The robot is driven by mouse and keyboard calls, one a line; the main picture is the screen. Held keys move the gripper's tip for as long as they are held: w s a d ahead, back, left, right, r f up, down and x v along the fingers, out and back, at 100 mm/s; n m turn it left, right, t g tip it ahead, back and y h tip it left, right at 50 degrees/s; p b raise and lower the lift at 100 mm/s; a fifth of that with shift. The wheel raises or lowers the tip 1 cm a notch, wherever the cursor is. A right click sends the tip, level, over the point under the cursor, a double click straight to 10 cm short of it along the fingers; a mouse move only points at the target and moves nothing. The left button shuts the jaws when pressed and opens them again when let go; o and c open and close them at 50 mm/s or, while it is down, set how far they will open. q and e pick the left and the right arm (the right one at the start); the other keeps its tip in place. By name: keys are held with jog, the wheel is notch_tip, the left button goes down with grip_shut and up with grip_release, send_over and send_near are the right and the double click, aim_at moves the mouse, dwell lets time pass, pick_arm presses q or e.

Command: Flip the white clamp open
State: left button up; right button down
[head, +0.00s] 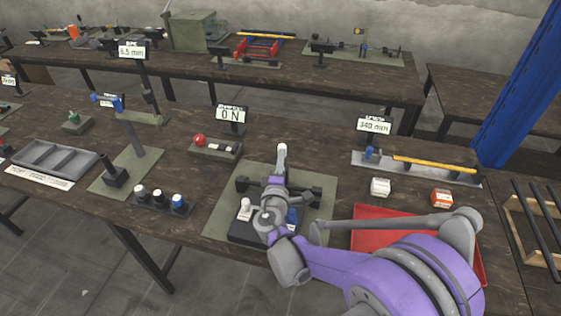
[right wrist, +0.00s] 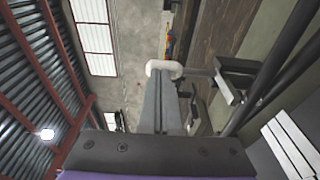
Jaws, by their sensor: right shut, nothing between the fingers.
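The white clamp handle (head: 282,148) shows as a small white rounded tip above the green mat in the head view. In the right wrist view it is a white rounded bar (right wrist: 164,67) across the far end of the fingers. My right gripper (head: 281,165) is shut and empty, its fingertips right at the white piece; I cannot tell whether they touch. Its closed fingers fill the middle of the right wrist view (right wrist: 162,88). My wrist and arm hide much of the clamp's base. My left gripper is out of view.
A white knob (head: 245,204) and a blue part (head: 291,216) stand beside my wrist on the press. A red tray (head: 375,238) lies to the right, with a white box (head: 380,187) and an orange box (head: 441,198) behind it. An ON sign (head: 231,115) stands behind left.

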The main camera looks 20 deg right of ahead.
aim_at(284, 148)
jog(key=shift+r, duration=0.1)
jog(key=w+d+g+y, duration=0.1)
jog(key=g, duration=0.1)
jog(key=w+d+r+g+y+p, duration=0.1)
jog(key=w+g, duration=0.1)
jog(key=shift+w+d+m, duration=0.15)
jog(key=shift+m, duration=0.15)
jog(key=w+d+f+g+y+p, duration=0.2)
jog(key=w+d+f+g+y, duration=0.1)
jog(key=w+g, duration=0.3)
jog(key=shift+d+m+g+y, duration=0.4)
jog(key=shift+d+g+y, duration=0.15)
jog(key=shift+g+y, duration=0.2)
jog(key=shift+f, duration=0.1)
dwell(0.3)
